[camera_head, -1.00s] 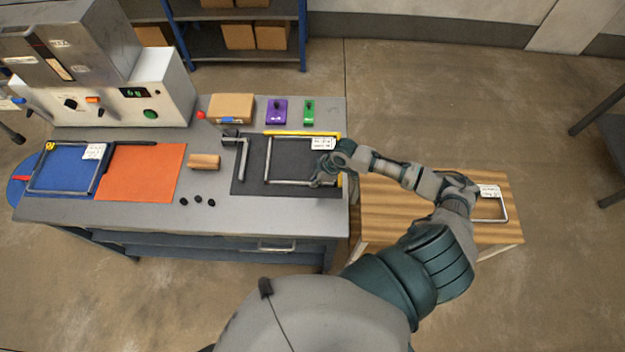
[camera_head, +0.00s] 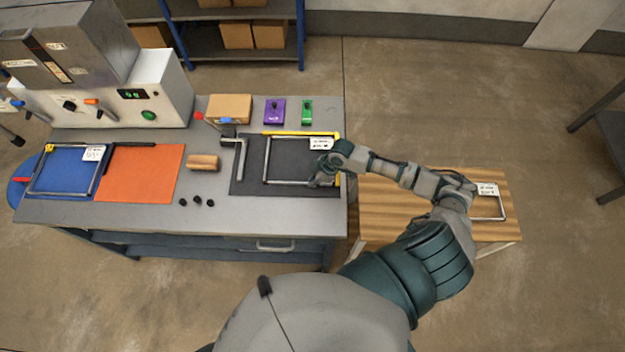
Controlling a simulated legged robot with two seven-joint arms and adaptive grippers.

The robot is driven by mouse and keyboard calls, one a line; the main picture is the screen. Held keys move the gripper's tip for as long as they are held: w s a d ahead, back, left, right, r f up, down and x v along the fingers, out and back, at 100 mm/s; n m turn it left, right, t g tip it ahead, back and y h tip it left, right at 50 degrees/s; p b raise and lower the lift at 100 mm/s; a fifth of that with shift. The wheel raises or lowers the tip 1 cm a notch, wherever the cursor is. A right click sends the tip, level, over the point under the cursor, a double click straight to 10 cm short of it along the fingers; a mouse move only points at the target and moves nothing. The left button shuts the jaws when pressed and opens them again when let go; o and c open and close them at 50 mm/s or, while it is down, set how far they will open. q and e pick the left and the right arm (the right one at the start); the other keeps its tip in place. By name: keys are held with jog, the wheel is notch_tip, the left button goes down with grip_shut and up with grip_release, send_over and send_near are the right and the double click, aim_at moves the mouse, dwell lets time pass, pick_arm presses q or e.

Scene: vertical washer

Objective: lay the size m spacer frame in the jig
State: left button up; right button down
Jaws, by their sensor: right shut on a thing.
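A grey rectangular spacer frame (camera_head: 292,183) with a white label (camera_head: 320,143) lies at or just over the black jig mat (camera_head: 250,180), within its yellow edge stops (camera_head: 300,134). The label is too small to read. My right gripper (camera_head: 318,181) is shut on the frame near its lower right corner. The gripper and wrist hide that corner and part of the frame's right side. I cannot tell whether the frame touches the mat everywhere. My left gripper is out of view.
A grey L-shaped clamp (camera_head: 241,158) stands at the mat's left edge. A wooden block (camera_head: 204,162) and several black knobs (camera_head: 197,201) lie left of it. Another labelled frame (camera_head: 502,206) lies on the wooden side table (camera_head: 385,215). A third frame (camera_head: 36,172) lies on the blue pad.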

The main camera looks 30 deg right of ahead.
jog(key=shift+d, duration=0.1)
jog(key=shift+a+r, duration=0.1)
jog(key=shift+a, duration=0.3)
jog(key=shift+w, duration=0.25)
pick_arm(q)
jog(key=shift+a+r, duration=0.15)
pick_arm(e)
jog(key=shift+d, duration=0.1)
jog(key=shift+d, duration=0.2)
jog(key=c, duration=1.2)
grip_release()
jog(key=shift+d, duration=0.1)
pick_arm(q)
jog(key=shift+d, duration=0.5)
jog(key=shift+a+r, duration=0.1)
pick_arm(e)
jog(key=shift+a, duration=0.25)
